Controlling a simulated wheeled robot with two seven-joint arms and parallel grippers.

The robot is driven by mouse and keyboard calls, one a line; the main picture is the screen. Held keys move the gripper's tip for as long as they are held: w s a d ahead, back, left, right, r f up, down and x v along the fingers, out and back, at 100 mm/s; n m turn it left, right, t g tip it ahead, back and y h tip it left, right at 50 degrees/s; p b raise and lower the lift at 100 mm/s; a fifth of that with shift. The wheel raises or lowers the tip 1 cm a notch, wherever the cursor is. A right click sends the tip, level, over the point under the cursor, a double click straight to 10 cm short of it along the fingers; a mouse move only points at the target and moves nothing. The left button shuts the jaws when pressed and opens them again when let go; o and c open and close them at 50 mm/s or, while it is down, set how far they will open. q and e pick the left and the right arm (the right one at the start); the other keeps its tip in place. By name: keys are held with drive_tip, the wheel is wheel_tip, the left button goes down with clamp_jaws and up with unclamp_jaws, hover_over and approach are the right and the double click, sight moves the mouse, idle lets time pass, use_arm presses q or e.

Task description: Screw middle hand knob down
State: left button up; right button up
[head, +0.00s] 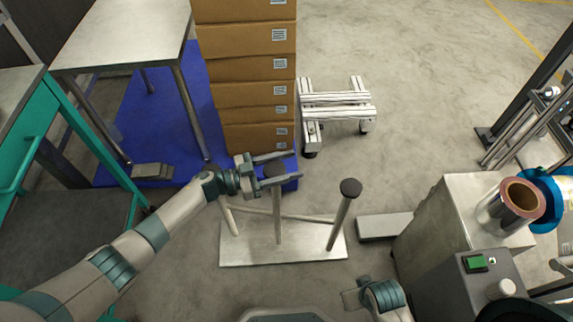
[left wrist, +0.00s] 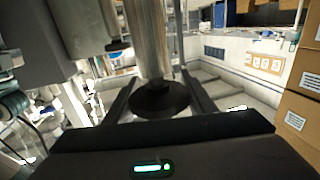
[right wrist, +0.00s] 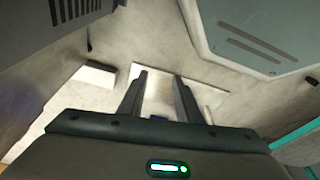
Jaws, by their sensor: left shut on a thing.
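A metal stand with a flat base plate (head: 285,258) carries upright posts. The middle post (head: 278,222) has a dark round hand knob (head: 274,171) at its top. My left gripper (head: 275,166) is shut on this middle knob; its fingers lie on either side of it. The left wrist view shows the dark knob (left wrist: 160,99) between the fingers, with the pale post next to it. The right post (head: 338,222) has its own dark knob (head: 350,188), apart from the gripper. The top of the left post (head: 228,216) is hidden. My right gripper (right wrist: 158,90) is open and empty.
Stacked cardboard boxes (head: 247,95) stand behind the left gripper on a blue pallet. A white slatted dolly (head: 335,105) is beyond the stand. At right, a metal machine (head: 450,215) carries a film roll (head: 511,208). Open floor lies at the upper right.

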drive_tip(key=w+b+v, duration=0.1)
drive_tip(key=b+v, duration=0.1)
drive_tip(key=v, duration=0.5)
drive_tip(key=w+a+r+t+y+b, duration=0.25)
drive_tip(key=w+a+t+b, duration=0.25)
drive_tip(key=a+b, duration=0.25)
drive_tip(key=w+a+r+t+y+b, duration=0.3)
drive_tip(key=w+a+r+t, duration=0.25)
drive_tip(key=r+t, duration=0.2)
use_arm(q)
drive_tip(key=shift+s+a+r+m+g+y+b, duration=0.15)
drive_tip(key=shift+s+m+g+y+b, duration=0.35)
drive_tip(key=shift+m+g, duration=1.55)
drive_tip(key=shift+s+r+m+g+y+b, duration=0.1)
drive_tip(key=shift+s+m+g+y+b, duration=0.8)
drive_tip(key=shift+g, duration=1.85)
drive_tip(key=shift+a+r+m+g+b, duration=0.15)
drive_tip(key=shift+m+g+b, duration=0.1)
drive_tip(key=shift+m+g, duration=1.95)
use_arm(e)
drive_tip(key=s+a+r+n+t+y, duration=0.1)
drive_tip(key=r+t, duration=0.5)
drive_tip(key=r, duration=0.7)
drive_tip(key=shift+s+t+y, duration=0.35)
drive_tip(key=shift+s+y, duration=0.4)
drive_tip(key=shift+s, duration=0.25)
use_arm(q)
drive_tip(key=shift+d+n, duration=0.1)
drive_tip(key=shift+n, duration=0.15)
